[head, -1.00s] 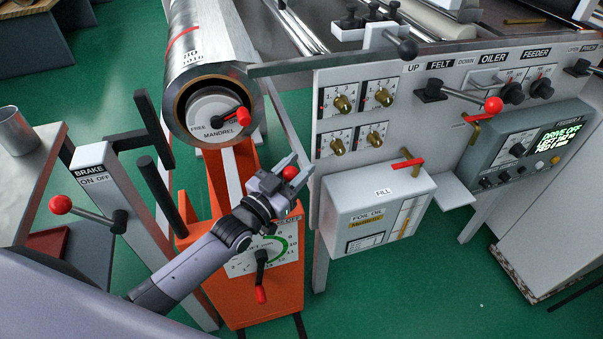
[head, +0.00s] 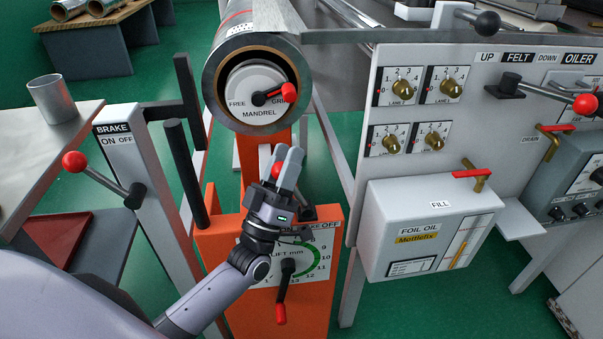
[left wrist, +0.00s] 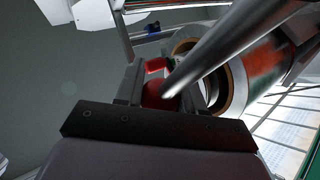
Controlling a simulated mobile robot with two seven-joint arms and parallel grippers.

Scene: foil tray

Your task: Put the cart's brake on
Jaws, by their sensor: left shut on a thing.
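The orange cart (head: 214,236) stands below the foil roll. A label on its top edge reads ON, BRAKE and OFF (head: 318,226). The cart's brake lever has a red ball knob (head: 277,166), partly hidden behind my fingers, and a dark pivot (head: 305,212) at the label. The knob is above the ON side. My left gripper (head: 287,165) is shut on this knob. In the left wrist view the red knob (left wrist: 158,92) sits between the fingers, with a shiny rod crossing in front.
A grey post (head: 140,165) at left has another brake lever with a red knob (head: 74,162). The mandrel lever (head: 288,93) points toward GRIP. The lift crank (head: 282,290) hangs below my gripper. The foil oil box (head: 420,225) is to the right.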

